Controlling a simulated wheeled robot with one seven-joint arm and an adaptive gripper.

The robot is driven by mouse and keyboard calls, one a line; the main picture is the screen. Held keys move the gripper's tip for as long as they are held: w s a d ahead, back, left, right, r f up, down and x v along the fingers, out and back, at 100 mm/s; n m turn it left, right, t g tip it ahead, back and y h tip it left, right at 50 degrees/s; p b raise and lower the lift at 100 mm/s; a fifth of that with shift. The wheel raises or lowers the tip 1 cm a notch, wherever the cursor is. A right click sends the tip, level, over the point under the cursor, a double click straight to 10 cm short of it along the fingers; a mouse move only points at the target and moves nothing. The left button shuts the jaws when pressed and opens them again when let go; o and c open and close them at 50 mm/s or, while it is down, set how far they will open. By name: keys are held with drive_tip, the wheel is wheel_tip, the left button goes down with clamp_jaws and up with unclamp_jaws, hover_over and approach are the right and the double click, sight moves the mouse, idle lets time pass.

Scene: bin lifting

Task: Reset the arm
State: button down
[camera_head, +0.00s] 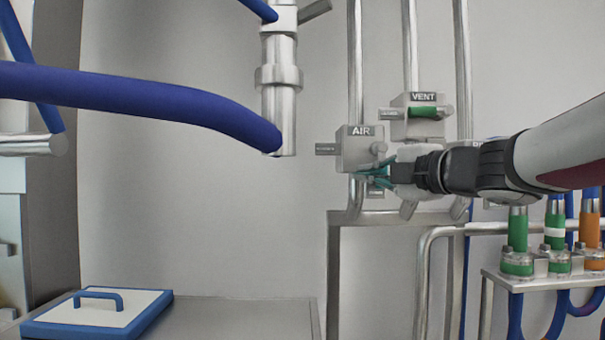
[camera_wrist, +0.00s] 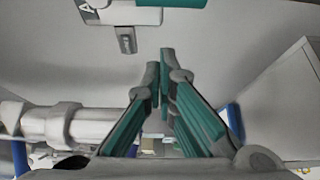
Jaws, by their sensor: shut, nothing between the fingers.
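My gripper (camera_head: 368,177) is at the end of my arm, which reaches in from the right in the head view. Its teal-lined fingers point left, just below the grey box labelled AIR (camera_head: 357,150). In the wrist view my gripper (camera_wrist: 162,55) has its fingertips close together with nothing between them. The AIR box (camera_wrist: 110,12) shows at the top of that view, apart from the fingertips. The box labelled VENT (camera_head: 413,115) with a green part is above my wrist in the head view.
A blue hose (camera_head: 130,100) and a vertical metal pipe (camera_head: 279,110) are left of my gripper. A blue-edged lid (camera_head: 100,314) with a handle lies at lower left. Green and orange fittings (camera_head: 517,240) stand on a bracket below my arm. Metal pipes run behind the boxes.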

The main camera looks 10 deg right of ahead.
drive_tip(key=s+d+m+t+h, duration=0.2)
drive_tip(key=s+d+m+h, duration=0.3)
drive_tip(key=s+m, duration=0.2)
drive_tip(key=s+d+f+m+g+h, duration=0.1)
drive_tip(key=s+f+m+g+h, duration=0.3)
drive_tip(key=f+m, duration=0.45)
drive_tip(key=s+a+f+m+g+y, duration=0.1)
drive_tip(key=s+a+f+m+g, duration=0.2)
drive_tip(key=s+a+f, duration=0.3)
drive_tip(key=s+a+f+m+g+y, duration=0.2)
drive_tip(key=s+a+f+g, duration=0.3)
drive_tip(key=s+f, duration=0.5)
wheel_tip(320, 180, down, 3)
drive_tip(key=shift+s+a+r+m+g, duration=0.15)
drive_tip(key=shift+s+a+m+g, duration=0.2)
drive_tip(key=shift+m+g, duration=0.35)
drive_tip(key=shift+w, duration=0.1)
